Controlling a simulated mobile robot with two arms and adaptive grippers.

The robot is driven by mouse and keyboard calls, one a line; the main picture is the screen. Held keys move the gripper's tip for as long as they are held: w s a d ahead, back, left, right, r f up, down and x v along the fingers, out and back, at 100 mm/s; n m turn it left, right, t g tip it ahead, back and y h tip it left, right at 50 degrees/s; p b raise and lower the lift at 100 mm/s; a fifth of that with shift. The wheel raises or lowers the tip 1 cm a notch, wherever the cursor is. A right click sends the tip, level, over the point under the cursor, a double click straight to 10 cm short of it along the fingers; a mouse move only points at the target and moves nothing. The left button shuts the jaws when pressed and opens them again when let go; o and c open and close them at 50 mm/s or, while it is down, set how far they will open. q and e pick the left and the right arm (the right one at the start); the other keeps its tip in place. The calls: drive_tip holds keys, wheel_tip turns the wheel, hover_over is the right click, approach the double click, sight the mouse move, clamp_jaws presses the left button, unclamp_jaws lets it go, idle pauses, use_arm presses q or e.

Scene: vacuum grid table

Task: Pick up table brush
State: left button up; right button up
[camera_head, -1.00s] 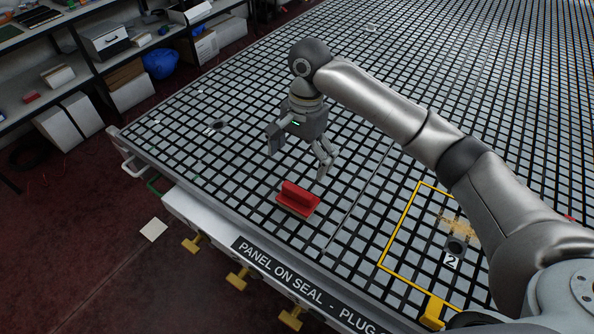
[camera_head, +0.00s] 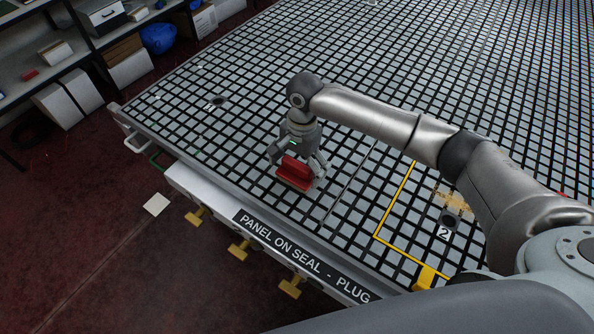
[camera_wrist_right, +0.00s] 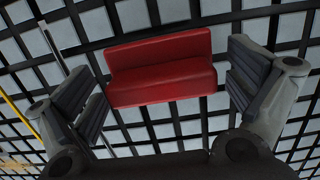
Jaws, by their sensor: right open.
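The table brush is a red block with a raised ridge (camera_head: 294,174), lying on the grid table (camera_head: 340,205) close to its front left edge. My right gripper (camera_head: 296,165) is low over the brush, with a finger on either side of it. In the right wrist view the brush (camera_wrist_right: 162,70) lies between the open fingers of the right gripper (camera_wrist_right: 160,90), with a small gap at each side. I cannot see any grip on it. No left gripper shows in the head view.
A yellow outlined area (camera_head: 405,243) with a dark round port marked 2 (camera_head: 449,222) lies right of the brush. Yellow clamp handles (camera_head: 240,250) stick out below the table's front edge. Shelves with boxes (camera_head: 60,60) stand at the left. The grid around the brush is mostly clear.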

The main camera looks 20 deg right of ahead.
sight(297, 165)
drive_tip(key=shift+c, duration=0.3)
drive_tip(key=c, duration=0.9)
drive_tip(key=shift+r, duration=0.55)
wheel_tip(297, 165, up, 2)
drive_tip(key=shift+s+r+b, duration=0.1)
drive_tip(key=shift+r+b, duration=0.1)
drive_tip(key=shift+b, duration=0.35)
use_arm(q)
drive_tip(key=shift+s+a+f+b, duration=0.15)
drive_tip(key=shift+s+f+b, duration=0.3)
drive_tip(key=shift+f, duration=0.45)
use_arm(e)
drive_tip(key=s+r, duration=0.3)
drive_tip(key=s, duration=0.1)
drive_tip(key=s+r, duration=0.3)
drive_tip(key=s, duration=0.2)
drive_tip(key=s+d+r, duration=0.1)
drive_tip(key=s+r, duration=0.2)
drive_tip(key=s, duration=0.1)
drive_tip(key=shift+s+d+r, duration=0.1)
drive_tip(key=shift+s+r, duration=0.2)
drive_tip(key=shift+s, duration=0.1)
use_arm(q)
drive_tip(key=shift+s, duration=0.1)
